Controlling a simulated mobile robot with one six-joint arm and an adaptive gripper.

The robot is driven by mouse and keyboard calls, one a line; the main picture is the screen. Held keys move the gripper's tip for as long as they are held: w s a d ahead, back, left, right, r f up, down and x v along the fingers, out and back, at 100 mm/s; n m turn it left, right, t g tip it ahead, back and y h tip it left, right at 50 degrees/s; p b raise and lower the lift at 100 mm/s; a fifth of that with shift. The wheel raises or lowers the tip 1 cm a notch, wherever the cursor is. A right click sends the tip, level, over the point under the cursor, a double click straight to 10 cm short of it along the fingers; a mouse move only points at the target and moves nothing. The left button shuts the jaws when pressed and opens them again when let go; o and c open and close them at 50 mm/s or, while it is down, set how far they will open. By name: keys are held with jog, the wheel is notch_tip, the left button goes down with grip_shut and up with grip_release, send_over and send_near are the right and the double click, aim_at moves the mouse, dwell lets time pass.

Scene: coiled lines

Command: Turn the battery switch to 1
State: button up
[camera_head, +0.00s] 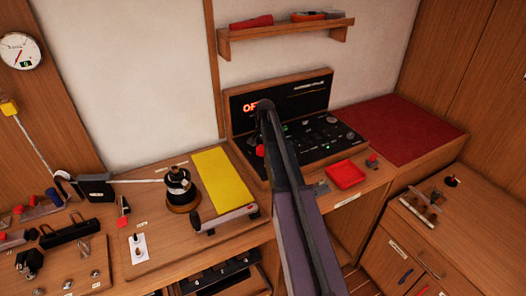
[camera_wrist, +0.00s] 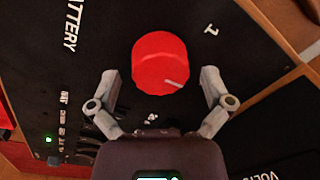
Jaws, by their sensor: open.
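The battery switch is a red round knob (camera_wrist: 160,60) on a black panel (camera_wrist: 100,40) in the wrist view. Its white pointer line slants to the lower right, not at the printed "1" (camera_wrist: 211,29) at the upper right. The word BATTERY (camera_wrist: 70,28) is printed at the left. My gripper (camera_wrist: 160,76) is open, with one finger on each side of the knob's lower part and a gap on both sides. The knob (camera_head: 260,150) also shows in the head view, just left of my arm, which hides the gripper.
A lit red display (camera_head: 250,107), partly covered by my arm, begins with "OF". A yellow mat (camera_head: 224,180) and a black-topped winch (camera_head: 180,188) stand to the left. A shelf (camera_head: 285,34) hangs above.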

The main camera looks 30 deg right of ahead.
jog(key=shift+f, duration=0.1)
jog(key=shift+c, duration=0.2)
jog(key=c, duration=1.1)
jog(key=shift+n, duration=0.3)
jog(key=n, duration=1.1)
jog(key=shift+a, duration=0.15)
jog(key=shift+n+g, duration=0.3)
jog(key=o, duration=1.1)
jog(key=shift+w, duration=0.1)
